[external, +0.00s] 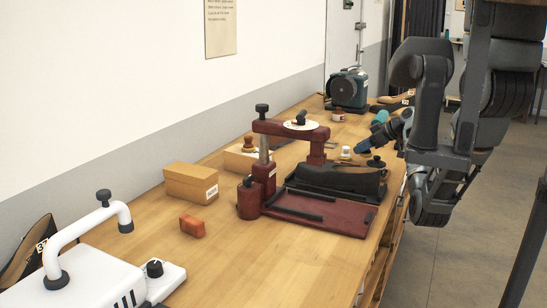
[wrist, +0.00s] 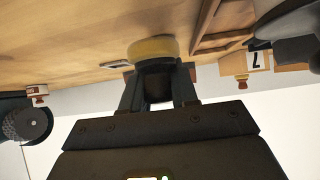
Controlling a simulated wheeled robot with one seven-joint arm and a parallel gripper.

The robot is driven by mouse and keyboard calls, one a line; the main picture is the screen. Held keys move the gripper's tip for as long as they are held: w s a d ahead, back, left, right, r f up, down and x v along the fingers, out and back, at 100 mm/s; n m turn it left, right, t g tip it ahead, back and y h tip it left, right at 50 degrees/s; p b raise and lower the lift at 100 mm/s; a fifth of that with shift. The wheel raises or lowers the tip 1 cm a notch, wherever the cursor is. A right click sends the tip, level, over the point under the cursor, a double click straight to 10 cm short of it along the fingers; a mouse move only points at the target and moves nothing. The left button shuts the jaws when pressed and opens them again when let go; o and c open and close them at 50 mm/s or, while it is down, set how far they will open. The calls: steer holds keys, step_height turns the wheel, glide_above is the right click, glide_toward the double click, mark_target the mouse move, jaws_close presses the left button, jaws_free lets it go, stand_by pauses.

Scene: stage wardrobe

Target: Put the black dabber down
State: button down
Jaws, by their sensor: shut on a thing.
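The black dabber (wrist: 156,84) shows in the wrist view as a dark body with a round yellow pad (wrist: 152,48) at its far end. My gripper (wrist: 158,92) is shut on the dark body, with one finger on each side. The pad is seen against the wooden bench top (wrist: 70,35); I cannot tell whether it touches it. In the external view my gripper (external: 362,148) is low over the right side of the bench, behind the dark red press. The small pale yellow piece (external: 346,151) at its tip appears to be the dabber's pad.
A green machine (external: 348,90) stands farther back. Bare bench (external: 140,205) shows at left.

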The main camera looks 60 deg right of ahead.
steer(key=shift+f, duration=1.3)
steer(key=shift+f, duration=0.15)
steer(key=c, duration=0.9)
jaws_free()
steer(key=shift+o, duration=0.2)
steer(key=shift+s+r, duration=0.15)
steer(key=shift+r, duration=0.1)
steer(key=v, duration=1.1)
steer(key=shift+s+r, duration=0.25)
